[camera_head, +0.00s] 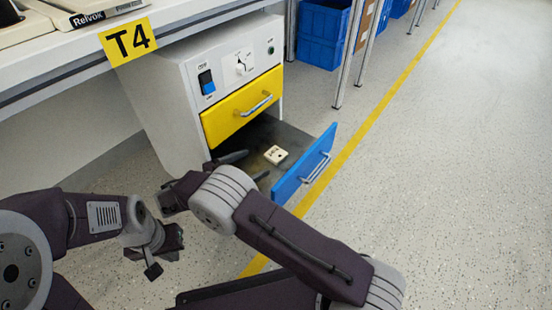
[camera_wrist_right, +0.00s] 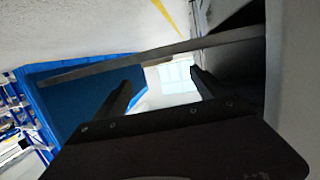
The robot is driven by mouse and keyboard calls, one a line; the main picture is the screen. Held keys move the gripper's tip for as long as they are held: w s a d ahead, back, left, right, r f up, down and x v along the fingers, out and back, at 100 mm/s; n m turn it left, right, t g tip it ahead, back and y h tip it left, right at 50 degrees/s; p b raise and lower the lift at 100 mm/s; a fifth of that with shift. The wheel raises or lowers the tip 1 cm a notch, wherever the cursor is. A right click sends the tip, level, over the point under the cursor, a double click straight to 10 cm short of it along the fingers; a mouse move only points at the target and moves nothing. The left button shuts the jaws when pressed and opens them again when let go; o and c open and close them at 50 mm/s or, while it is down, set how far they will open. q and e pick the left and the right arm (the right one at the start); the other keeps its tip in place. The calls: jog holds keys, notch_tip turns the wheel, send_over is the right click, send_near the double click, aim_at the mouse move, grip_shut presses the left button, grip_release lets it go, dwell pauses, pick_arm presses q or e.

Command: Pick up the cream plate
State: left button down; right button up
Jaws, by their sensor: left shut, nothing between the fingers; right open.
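The cream plate (camera_head: 276,154) is a small, light, roughly square piece with dark marks on its face. It lies on the dark floor of the open blue-fronted drawer (camera_head: 304,167). My right gripper (camera_head: 248,167) is open, its two dark fingers reaching into the drawer just left of the plate, apart from it in the head view. In the right wrist view the fingers (camera_wrist_right: 163,92) are spread, with a pale, washed-out patch beyond them that I cannot identify for sure. My left gripper (camera_head: 153,266) is shut and empty, low at the left, away from the drawer.
The white cabinet has a shut yellow drawer (camera_head: 242,106) above the open one, with a blue switch (camera_head: 206,82) and a rotary switch (camera_head: 243,63) over it. The blue drawer front rises at the right. Blue crates (camera_head: 322,35) stand behind. Floor at right is clear.

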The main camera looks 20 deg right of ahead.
aim_at(273, 156)
jog(key=x, duration=0.8)
jog(key=shift+s+f, duration=0.15)
jog(key=shift+s, duration=0.05)
jog(key=c, duration=1.6)
jog(key=shift+o, duration=0.2)
